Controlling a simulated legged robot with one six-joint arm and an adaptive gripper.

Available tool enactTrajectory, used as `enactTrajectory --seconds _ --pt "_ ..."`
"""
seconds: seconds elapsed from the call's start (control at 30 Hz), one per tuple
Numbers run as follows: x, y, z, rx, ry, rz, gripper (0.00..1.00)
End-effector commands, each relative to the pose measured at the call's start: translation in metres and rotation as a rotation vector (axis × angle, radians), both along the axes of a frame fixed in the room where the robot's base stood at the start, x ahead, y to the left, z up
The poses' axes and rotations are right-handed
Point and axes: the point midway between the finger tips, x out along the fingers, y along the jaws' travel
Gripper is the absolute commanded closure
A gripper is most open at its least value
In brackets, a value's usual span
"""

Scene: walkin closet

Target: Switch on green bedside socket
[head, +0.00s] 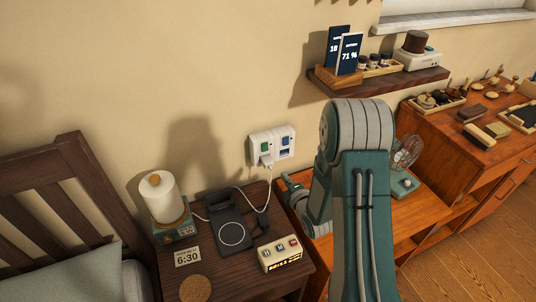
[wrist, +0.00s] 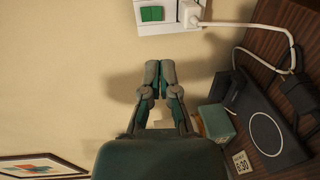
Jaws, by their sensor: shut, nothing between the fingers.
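A white double socket (head: 271,146) is on the wall above the bedside table. Its left half has a green switch (head: 265,147), with a white plug (head: 267,160) below it. Its right half has a blue switch (head: 285,142). In the wrist view, the green switch (wrist: 152,14) is at the top edge and the plug (wrist: 190,14) is to its right. My gripper (wrist: 160,72) is shut and empty, its fingertips pointing towards the green switch and apart from it. I cannot tell from the frames whether the switch is on. The blue switch is out of the wrist view.
The bedside table holds a lamp (head: 160,197), a dark charging pad (head: 230,228) and a button box (head: 279,253). A white cable (head: 266,196) hangs from the plug. A shelf (head: 390,84) juts from the wall at upper right. The wall left of the socket is bare.

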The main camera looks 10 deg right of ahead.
Motion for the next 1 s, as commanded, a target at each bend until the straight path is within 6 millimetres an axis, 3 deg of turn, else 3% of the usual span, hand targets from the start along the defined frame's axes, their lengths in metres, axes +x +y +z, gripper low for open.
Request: enactTrajectory --seconds 0.17,0.7,1.0 --pt "0.016 0.004 -0.002 0.001 -0.001 0.003 1.0" --pt "0.112 0.023 -0.014 0.0 -0.001 0.001 1.0" --pt "0.135 0.027 -0.017 0.001 0.0 0.001 1.0"
